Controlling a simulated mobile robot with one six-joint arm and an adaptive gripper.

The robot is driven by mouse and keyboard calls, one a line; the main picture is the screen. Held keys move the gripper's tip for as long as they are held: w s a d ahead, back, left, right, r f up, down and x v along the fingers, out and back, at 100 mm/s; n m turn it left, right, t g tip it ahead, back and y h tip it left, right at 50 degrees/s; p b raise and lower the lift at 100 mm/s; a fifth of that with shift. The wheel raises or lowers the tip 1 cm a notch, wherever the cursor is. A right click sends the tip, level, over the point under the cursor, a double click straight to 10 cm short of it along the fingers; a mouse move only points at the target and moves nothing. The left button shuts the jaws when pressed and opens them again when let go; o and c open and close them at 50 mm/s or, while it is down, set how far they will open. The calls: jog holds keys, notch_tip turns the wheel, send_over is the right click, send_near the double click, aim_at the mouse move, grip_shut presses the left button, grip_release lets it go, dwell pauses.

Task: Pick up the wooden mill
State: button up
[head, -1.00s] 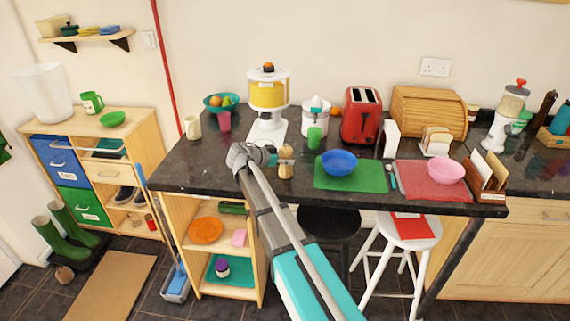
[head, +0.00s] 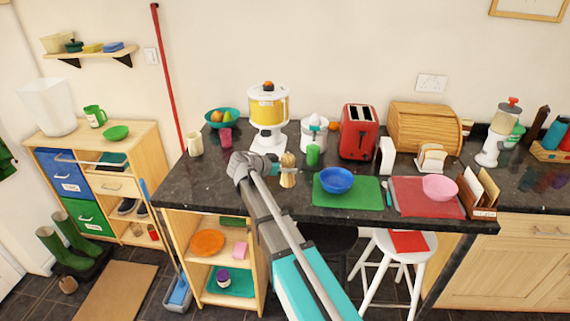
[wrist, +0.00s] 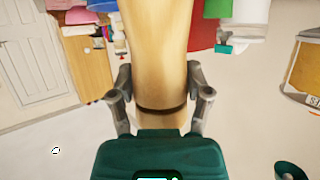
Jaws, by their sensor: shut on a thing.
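The wooden mill (head: 288,172) is a pale, waisted wooden piece with a round knob on top. It is upright over the dark counter (head: 225,172), left of the green mat. My gripper (head: 279,169) comes in from the left and is shut on it. In the wrist view the mill (wrist: 158,50) fills the middle, with a dark band low on it. The fingers of my gripper (wrist: 160,95) press it from both sides. The mill's base looks slightly clear of the counter, but the gap is hard to judge.
A green cup (head: 313,155) and a white-and-yellow juicer (head: 268,125) stand behind the mill. A blue bowl (head: 337,180) on a green mat (head: 365,194) is to its right.

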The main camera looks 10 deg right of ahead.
jog(key=s+d+r+p, duration=0.1)
jog(key=s+r+p, duration=0.4)
jog(key=s, duration=0.6)
jog(key=shift+r, duration=0.7)
